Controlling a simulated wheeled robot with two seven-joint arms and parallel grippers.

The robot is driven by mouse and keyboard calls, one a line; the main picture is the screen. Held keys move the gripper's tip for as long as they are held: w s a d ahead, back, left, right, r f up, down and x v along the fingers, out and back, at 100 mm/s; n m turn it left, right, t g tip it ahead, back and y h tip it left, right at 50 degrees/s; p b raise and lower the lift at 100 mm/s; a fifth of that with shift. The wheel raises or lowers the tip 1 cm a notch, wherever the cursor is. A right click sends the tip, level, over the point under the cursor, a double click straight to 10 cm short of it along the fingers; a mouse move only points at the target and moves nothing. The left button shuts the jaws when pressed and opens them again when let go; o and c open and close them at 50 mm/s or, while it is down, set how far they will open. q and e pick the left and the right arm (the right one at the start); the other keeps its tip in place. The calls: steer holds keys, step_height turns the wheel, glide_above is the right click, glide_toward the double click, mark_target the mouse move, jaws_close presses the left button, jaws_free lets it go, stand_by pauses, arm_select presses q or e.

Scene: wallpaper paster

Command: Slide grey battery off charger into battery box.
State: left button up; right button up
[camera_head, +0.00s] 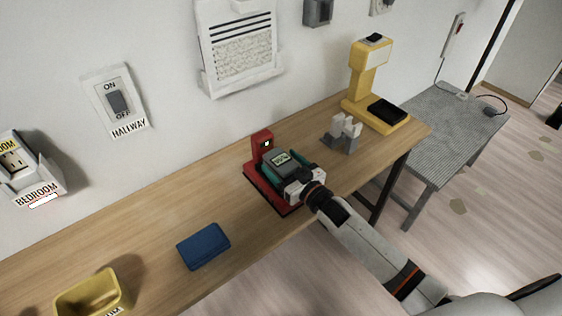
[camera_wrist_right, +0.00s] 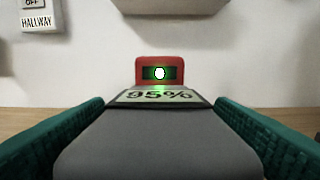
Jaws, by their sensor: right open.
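The grey battery (camera_head: 282,164) sits on the red charger (camera_head: 252,178) on the wooden table, with a display on its far end. In the right wrist view the grey battery (camera_wrist_right: 160,145) fills the lower middle and its display reads 95%. The red charger (camera_wrist_right: 145,66) stands behind it with a lit green indicator. My right gripper (camera_head: 279,173) is open, its green fingers on either side of the battery; gaps at the fingertips are hard to judge. A yellow box (camera_head: 92,292) with a partly cut-off label stands at the front left. My left gripper is not in view.
A blue block (camera_head: 203,246) lies between the yellow box and the charger. A grey-white holder (camera_head: 342,134) and a yellow stand (camera_head: 372,85) are to the charger's right. The wall with switches runs behind the table (camera_head: 150,235). The table between the blue block and charger is clear.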

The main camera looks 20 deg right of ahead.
steer(key=shift+w+a, duration=0.25)
steer(key=shift+w, duration=0.35)
steer(key=c, duration=1.2)
steer(key=shift+o, duration=0.2)
steer(key=shift+p+v, duration=1.6)
steer(key=shift+v, duration=1.45)
steer(key=shift+p+v, duration=0.85)
steer(key=shift+v, duration=1.1)
steer(key=shift+s+r, duration=0.1)
steer(key=shift+p+v, duration=0.9)
steer(key=shift+v, duration=1)
